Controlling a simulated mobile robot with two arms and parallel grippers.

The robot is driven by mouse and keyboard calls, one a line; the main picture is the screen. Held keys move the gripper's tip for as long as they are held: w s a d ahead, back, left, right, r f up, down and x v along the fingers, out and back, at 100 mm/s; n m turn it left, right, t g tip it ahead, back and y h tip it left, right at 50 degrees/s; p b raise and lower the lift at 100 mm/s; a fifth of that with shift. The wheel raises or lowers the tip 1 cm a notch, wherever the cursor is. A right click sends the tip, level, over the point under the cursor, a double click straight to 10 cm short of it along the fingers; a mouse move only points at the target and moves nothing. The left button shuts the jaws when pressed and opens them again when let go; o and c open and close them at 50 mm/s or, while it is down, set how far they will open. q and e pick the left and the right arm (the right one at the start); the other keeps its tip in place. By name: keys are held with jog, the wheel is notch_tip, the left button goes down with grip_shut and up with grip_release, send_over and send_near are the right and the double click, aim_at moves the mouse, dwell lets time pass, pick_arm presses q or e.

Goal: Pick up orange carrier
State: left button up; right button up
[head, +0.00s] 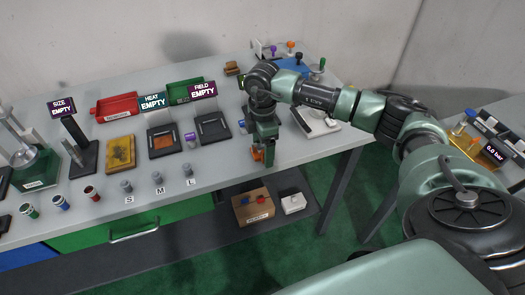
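My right gripper (264,152) points down over the front edge area of the grey table, right of the FIELD station. A small orange piece (257,154), which looks like the orange carrier, shows right at its fingertips. The fingers and the wrist hide much of this piece. I cannot tell whether the fingers are closed on it or only beside it. My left gripper is not in view.
The HEAT station (162,141) and FIELD station (212,128) stand left of the gripper, both signed EMPTY. A yellow-brown block (120,153), a red tray (115,106) and several small cylinders stand further left. A white device (318,121) lies right of the gripper.

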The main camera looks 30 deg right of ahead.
jog(key=c, duration=1.3)
jog(key=shift+r, duration=0.15)
